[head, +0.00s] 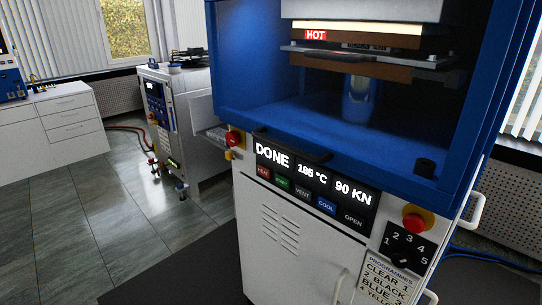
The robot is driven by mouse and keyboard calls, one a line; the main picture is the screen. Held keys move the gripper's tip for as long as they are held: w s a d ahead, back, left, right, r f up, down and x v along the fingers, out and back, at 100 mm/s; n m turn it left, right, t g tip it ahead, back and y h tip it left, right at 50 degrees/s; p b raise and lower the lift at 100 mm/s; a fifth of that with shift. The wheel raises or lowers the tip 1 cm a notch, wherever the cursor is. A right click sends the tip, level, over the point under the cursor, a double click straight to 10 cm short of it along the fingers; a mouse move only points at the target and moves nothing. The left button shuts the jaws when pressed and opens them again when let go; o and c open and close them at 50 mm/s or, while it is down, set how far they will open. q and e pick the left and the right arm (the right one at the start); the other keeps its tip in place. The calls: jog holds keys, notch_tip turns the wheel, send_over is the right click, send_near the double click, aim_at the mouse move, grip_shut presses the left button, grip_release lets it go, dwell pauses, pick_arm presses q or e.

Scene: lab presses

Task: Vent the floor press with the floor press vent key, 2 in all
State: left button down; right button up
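The floor press (226,100) is a large blue and white machine filling the middle and right of the head view. Its front display (273,157) reads DONE, 185 °C and 90 KN. Below it is a row of keys: a red one, a green one, the dark VENT key (302,193), the blue COOL key (326,205) and the dark OPEN key (353,220). The VENT key is unobstructed and shows no lit colour. Inside the press, a red HOT sign (316,35) shows by the upper platens. Neither of my grippers is in view.
Red stop buttons on yellow bases sit at the panel's left (233,139) and right (413,220). A programme dial (404,260) is below the right one. A black handle (291,147) juts above the display. Another machine (168,125) stands behind left; tiled floor is clear between.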

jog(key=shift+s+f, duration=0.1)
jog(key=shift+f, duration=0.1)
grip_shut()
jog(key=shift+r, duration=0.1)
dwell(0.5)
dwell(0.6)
